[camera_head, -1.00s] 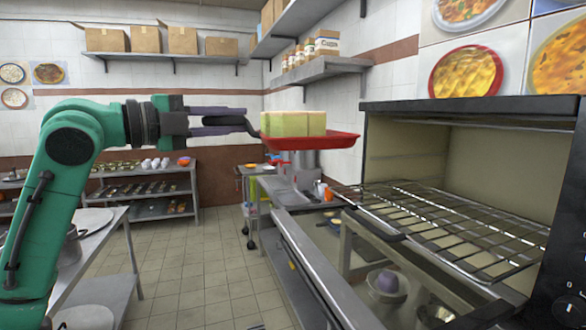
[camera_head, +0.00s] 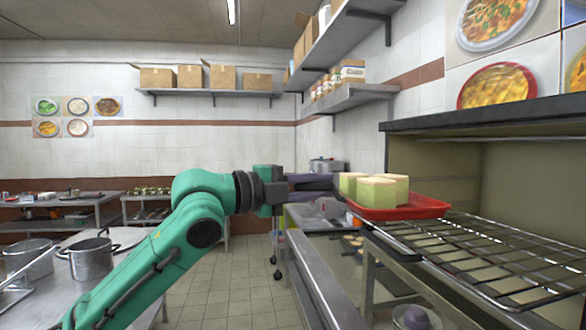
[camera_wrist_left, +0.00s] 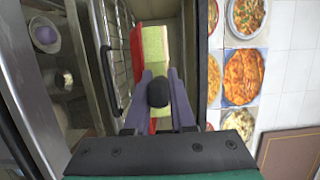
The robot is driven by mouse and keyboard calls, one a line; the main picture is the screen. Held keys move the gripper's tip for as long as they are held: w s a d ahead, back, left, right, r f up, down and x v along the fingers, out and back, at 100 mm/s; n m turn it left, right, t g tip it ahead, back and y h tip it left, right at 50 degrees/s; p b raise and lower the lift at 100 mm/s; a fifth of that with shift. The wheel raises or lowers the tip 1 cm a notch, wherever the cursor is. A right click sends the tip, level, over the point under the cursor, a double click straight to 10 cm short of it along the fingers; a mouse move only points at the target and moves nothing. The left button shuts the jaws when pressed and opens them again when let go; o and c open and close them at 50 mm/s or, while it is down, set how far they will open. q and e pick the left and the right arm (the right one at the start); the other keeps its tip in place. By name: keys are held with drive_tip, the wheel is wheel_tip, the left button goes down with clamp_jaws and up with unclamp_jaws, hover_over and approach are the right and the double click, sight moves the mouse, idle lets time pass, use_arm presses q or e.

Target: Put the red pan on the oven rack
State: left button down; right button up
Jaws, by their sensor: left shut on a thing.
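The red pan (camera_head: 412,208) is a shallow red tray with several pale green-yellow blocks (camera_head: 377,191) standing in it. My left gripper (camera_head: 335,184) is shut on the pan at its left end and holds it roughly level. My right gripper is not in view.
The oven (camera_head: 530,185) is open, with its top ledge (camera_head: 490,118) above the rack. A steel counter (camera_head: 318,270) runs below. Stockpots (camera_head: 92,258) stand on the table at left. The rack is bare beyond the pan.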

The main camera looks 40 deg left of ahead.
sight(406, 199)
use_arm(q)
drive_tip(key=w+d+p, duration=0.2)
drive_tip(key=p, duration=0.1)
drive_tip(key=w+d+f+p, duration=0.1)
drive_tip(key=w+d+p, duration=0.1)
drive_tip(key=w+p, duration=0.1)
drive_tip(key=w+d+f+p, duration=0.1)
drive_tip(key=w+d+p, duration=0.1)
drive_tip(key=shift+w+p, duration=0.2)
drive_tip(key=shift+p, duration=0.2)
drive_tip(key=w+d+p, duration=0.1)
drive_tip(key=w+d, duration=0.1)
drive_tip(key=w+d+f, duration=0.1)
drive_tip(key=w+d, duration=0.1)
drive_tip(key=w+d+p, duration=0.1)
drive_tip(key=w+d, duration=0.1)
drive_tip(key=shift+w+f+p, duration=0.25)
drive_tip(key=shift+w+p, duration=0.05)
drive_tip(key=shift+w, duration=0.1)
drive_tip(key=shift+w+f+b, duration=0.15)
drive_tip(key=shift+f+b, duration=0.25)
drive_tip(key=shift+f, duration=0.45)
drive_tip(key=shift+f, duration=0.3)
drive_tip(key=c, duration=0.7)
unclamp_jaws()
drive_tip(key=shift+f, duration=0.1)
